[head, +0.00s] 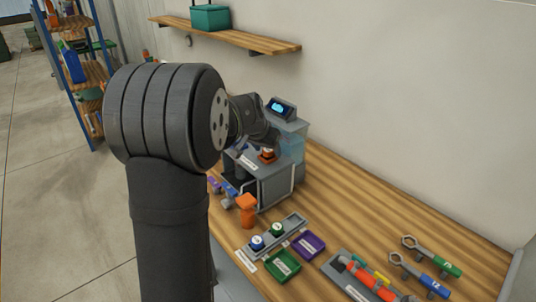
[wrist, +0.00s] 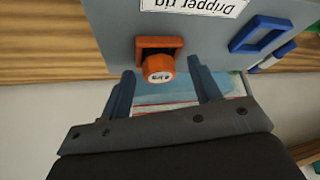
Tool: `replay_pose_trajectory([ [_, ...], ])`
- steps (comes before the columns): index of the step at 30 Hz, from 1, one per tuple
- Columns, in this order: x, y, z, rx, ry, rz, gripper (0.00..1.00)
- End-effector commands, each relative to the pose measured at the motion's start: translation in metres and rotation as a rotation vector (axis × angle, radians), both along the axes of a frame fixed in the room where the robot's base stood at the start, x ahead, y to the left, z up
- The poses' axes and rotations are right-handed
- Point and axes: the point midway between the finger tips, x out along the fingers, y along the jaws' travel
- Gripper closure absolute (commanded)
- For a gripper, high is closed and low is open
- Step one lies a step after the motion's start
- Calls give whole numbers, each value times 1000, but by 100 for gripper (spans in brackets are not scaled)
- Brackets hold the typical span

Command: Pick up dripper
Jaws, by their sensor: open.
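The dripper (wrist: 159,69) is a small round orange piece with a white marked face. In the wrist view it sits at an orange square seat (wrist: 152,43) on the grey dripper rig (wrist: 100,25), whose label appears upside down. My gripper (wrist: 161,68) is open, with one finger on each side of the dripper and a visible gap to both. In the head view the orange dripper and seat (head: 267,156) show on top of the rig (head: 272,187), just below my gripper. My arm covers part of the rig there.
A blue handle-like frame (wrist: 262,36) is on the rig to the right of the dripper. On the wooden bench (head: 360,220) are an orange spray-like bottle (head: 247,210), a green tray (head: 283,264), a purple tray (head: 308,245) and wrenches (head: 432,257). A display (head: 281,108) stands behind.

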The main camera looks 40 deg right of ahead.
Motion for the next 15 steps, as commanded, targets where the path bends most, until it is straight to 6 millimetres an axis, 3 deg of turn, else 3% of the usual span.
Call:
replay_pose_trajectory([
  [6,1,-1,-2,-1,0,0,43],
  [13,1,-1,-1,-1,0,0,86],
  [15,1,-1,-1,-1,0,0,90],
])
